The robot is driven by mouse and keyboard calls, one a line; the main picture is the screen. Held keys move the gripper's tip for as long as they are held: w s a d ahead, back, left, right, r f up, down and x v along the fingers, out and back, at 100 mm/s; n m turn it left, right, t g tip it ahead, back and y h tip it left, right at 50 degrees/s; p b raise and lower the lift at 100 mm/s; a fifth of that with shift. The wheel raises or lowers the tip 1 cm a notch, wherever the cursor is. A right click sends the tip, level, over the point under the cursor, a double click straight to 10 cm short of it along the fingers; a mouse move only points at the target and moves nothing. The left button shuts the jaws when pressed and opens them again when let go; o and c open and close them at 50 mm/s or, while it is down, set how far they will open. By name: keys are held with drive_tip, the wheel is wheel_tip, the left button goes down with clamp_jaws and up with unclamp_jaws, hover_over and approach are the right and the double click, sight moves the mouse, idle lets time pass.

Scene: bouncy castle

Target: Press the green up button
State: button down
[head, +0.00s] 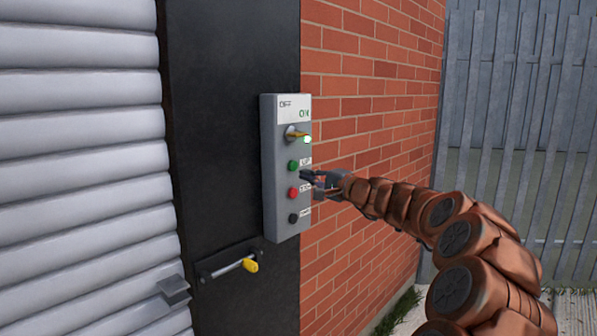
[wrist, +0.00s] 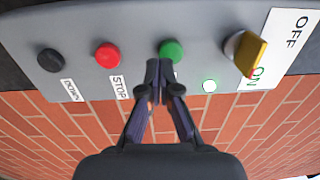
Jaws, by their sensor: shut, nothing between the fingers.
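The green up button (head: 293,166) sits on a grey control box (head: 284,222), below the yellow switch and above the red button. It also shows in the wrist view (wrist: 172,50), just beyond my fingertips and a little to their right. My gripper (head: 305,175) is shut and empty, in front of the box at about the height of the green and red buttons. In the wrist view my fingertips (wrist: 160,68) overlap the lower left edge of the green button. I cannot tell whether they touch it.
The box also carries a red stop button (head: 293,193), a black down button (head: 293,218), a yellow rotary switch (head: 296,134) and a lit green lamp (head: 307,139). A grey roller shutter (head: 80,150) is at left, with a yellow-ended handle (head: 250,265) below the box. A brick wall (head: 370,80) lies behind.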

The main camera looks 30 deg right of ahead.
sight(293, 166)
drive_tip(key=x, duration=0.2)
drive_tip(key=shift+w, duration=0.35)
